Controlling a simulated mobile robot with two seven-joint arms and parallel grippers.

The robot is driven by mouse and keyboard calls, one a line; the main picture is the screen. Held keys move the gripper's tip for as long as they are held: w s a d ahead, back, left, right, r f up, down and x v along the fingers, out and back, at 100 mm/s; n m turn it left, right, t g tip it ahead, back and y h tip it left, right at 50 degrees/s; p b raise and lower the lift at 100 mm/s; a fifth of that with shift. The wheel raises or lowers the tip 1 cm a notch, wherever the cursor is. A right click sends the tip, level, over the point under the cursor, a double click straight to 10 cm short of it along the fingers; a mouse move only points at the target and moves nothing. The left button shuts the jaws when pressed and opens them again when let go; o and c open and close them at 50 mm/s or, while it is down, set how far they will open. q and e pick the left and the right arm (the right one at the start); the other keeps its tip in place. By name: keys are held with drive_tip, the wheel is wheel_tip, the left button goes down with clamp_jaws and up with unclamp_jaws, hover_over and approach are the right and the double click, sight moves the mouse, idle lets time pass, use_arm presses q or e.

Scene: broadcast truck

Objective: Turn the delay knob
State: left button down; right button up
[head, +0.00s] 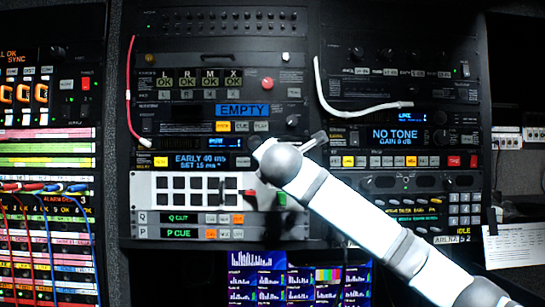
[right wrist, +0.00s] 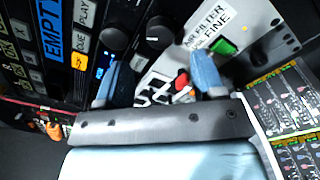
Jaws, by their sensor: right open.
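The delay unit's display (head: 200,161) reads "EARLY 40 ms" and "SET 15 ms" in the middle rack of the head view. In the right wrist view, two black knobs show side by side beyond the fingers; the right one (right wrist: 159,32), nearer the white panel, appears to be the delay knob. My right gripper (right wrist: 156,78) is open and empty, its blue-grey fingers apart and short of the knobs. In the head view its fingers are mostly hidden by my arm. My left gripper is not in view.
The other black knob (right wrist: 113,39) is close beside it. A white panel (head: 150,190) below carries black keys, a red switch (head: 250,193) and a green switch (head: 281,198). The "EMPTY" display (head: 243,110) and its buttons lie above. A red cable (head: 129,90) hangs at left.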

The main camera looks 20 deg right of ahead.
drive_tip(key=p+x, duration=0.1)
drive_tip(key=x, duration=0.5)
drive_tip(key=shift+w+d+p, duration=0.1)
drive_tip(key=shift+w+p, duration=0.15)
drive_tip(key=shift+p, duration=0.15)
drive_tip(key=shift+f, duration=0.1)
drive_tip(key=c, duration=0.9)
